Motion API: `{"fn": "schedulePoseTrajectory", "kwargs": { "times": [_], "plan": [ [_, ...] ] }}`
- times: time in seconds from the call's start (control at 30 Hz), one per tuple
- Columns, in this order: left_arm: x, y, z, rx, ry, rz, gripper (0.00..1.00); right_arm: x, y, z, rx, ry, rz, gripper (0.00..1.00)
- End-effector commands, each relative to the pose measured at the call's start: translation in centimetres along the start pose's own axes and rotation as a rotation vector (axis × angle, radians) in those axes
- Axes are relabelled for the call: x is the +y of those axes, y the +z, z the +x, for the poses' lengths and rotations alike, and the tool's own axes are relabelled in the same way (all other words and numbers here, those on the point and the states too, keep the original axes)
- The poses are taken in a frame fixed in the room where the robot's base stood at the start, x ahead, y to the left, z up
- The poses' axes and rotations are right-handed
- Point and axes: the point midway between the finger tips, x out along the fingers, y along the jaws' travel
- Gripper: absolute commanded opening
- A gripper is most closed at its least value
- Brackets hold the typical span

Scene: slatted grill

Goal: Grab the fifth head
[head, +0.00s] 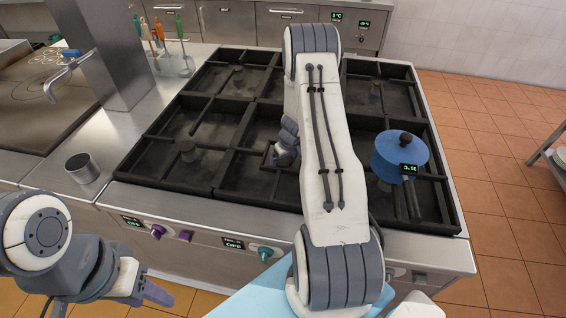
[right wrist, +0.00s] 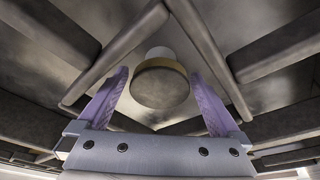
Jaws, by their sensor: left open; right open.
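A round burner head (right wrist: 160,86) with a dark face and a brass-coloured rim shows in the right wrist view. It sits between the two purple fingers of my right gripper (head: 284,150), which is open with gaps on both sides. In the head view my right arm hides part of the grill and that head. Other heads stand in the black grate, one at the left front (head: 188,150) and one at the back right (head: 376,89). My left gripper (head: 155,293) is open and empty, low in front of the stove at the left.
Dark grate bars (head: 210,147) surround the burner wells. A blue lidded pot (head: 398,152) sits on the right side of the grate. Knobs (head: 158,231) line the front panel. A metal cup (head: 82,167) and a faucet (head: 62,75) are at the left.

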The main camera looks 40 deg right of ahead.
Motion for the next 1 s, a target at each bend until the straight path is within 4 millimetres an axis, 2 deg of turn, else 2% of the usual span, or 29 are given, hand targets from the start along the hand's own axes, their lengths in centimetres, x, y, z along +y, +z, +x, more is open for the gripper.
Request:
{"fn": "schedulePoseTrajectory", "kwargs": {
  "times": [0.1, 0.13, 0.27, 0.3, 0.37, 0.67, 1.0],
  "plan": [
    [0.0, 0.0, 0.0, 0.000, 0.000, 0.000, 0.50, 0.0, 0.0, 0.0, 0.000, 0.000, 0.000, 1.00],
    [0.0, 0.0, 0.0, 0.000, 0.000, 0.000, 0.50, 0.0, 0.0, 0.0, 0.000, 0.000, 0.000, 0.92],
    [0.0, 0.0, 0.0, 0.000, 0.000, 0.000, 0.50, 0.1, 0.0, 0.0, 0.000, 0.000, 0.001, 0.43],
    [0.0, 0.0, 0.0, 0.000, 0.000, 0.000, 0.50, 0.1, 0.0, -0.1, 0.000, 0.000, 0.001, 0.27],
    [0.0, 0.0, 0.0, 0.000, 0.000, 0.000, 0.50, 0.1, 0.0, -0.1, 0.000, 0.000, 0.001, 0.04],
    [0.0, 0.0, -0.2, 0.000, 0.000, 0.000, 0.50, 0.1, -0.2, -0.7, 0.002, 0.001, -0.002, 0.03],
    [0.1, 0.0, -0.7, 0.000, 0.000, 0.000, 0.50, 0.1, -2.0, -6.7, 0.005, 0.002, -0.003, 0.03]
  ]
}}
